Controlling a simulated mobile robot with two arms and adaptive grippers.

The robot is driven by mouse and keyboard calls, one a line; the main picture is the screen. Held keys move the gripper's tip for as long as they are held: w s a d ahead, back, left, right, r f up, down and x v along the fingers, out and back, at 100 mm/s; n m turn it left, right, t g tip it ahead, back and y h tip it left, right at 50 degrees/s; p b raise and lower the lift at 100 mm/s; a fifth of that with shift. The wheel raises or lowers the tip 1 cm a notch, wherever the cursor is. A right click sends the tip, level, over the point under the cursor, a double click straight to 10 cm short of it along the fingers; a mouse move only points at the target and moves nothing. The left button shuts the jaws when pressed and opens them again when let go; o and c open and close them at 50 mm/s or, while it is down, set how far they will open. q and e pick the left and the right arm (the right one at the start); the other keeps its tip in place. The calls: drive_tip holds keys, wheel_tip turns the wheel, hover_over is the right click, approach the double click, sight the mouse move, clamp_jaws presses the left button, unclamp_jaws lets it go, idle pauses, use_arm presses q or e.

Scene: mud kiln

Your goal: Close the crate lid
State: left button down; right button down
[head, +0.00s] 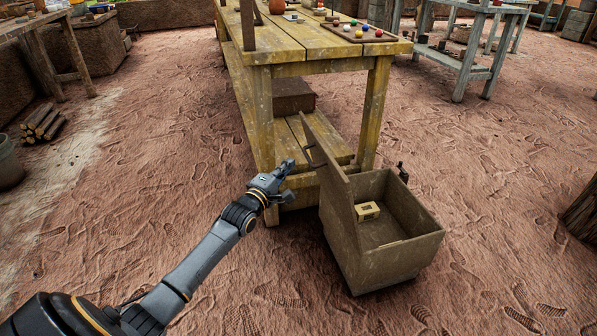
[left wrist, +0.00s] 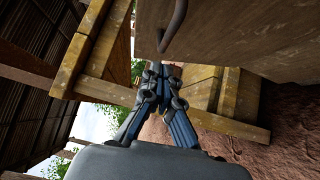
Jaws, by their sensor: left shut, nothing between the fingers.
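The open wooden crate (head: 395,262) stands on the ground at the front right of the yellow table. Its lid (head: 326,158) is raised and stands upright along the crate's left side. A dark handle (head: 313,156) sits on the lid's outer face. My left gripper (head: 288,167) is shut and empty, to the left of the lid and apart from it. In the left wrist view my closed fingers (left wrist: 160,76) point towards the space below the lid (left wrist: 245,35) and its handle (left wrist: 175,28). My right gripper does not show.
The yellow table (head: 312,68) stands behind the crate, with a low shelf close to the lid. A small pale block (head: 367,211) lies inside the crate.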

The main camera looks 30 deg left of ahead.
use_arm(q)
drive_tip(key=shift+w+d+b, duration=0.35)
drive_tip(key=shift+w+d, duration=0.75)
drive_tip(key=shift+d, duration=0.1)
drive_tip(key=shift+r, duration=0.15)
